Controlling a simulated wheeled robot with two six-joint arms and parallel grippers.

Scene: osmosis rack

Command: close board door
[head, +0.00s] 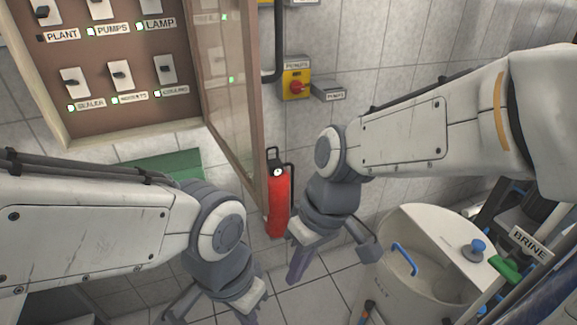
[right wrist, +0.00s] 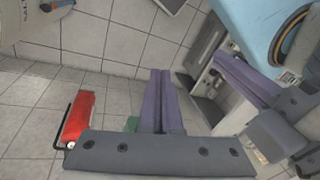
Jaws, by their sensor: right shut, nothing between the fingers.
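The switch board (head: 127,85) is at the upper left of the head view, with labelled switches and small green lights. Its framed, see-through door (head: 228,95) stands open, swung out at the board's right side. My right gripper (head: 296,268) is right of the door's lower end, pointing down, shut and empty. Its purple fingers lie together in the right wrist view (right wrist: 160,100). My left gripper (head: 222,292) is below the board at the bottom edge. Its fingertips are cut off there, so its opening is unclear.
A red extinguisher (head: 278,203) stands by the wall, close to the door's lower end and my right gripper. A yellow box with a red knob (head: 296,87) is on the wall. A white tank (head: 405,275) stands at the lower right.

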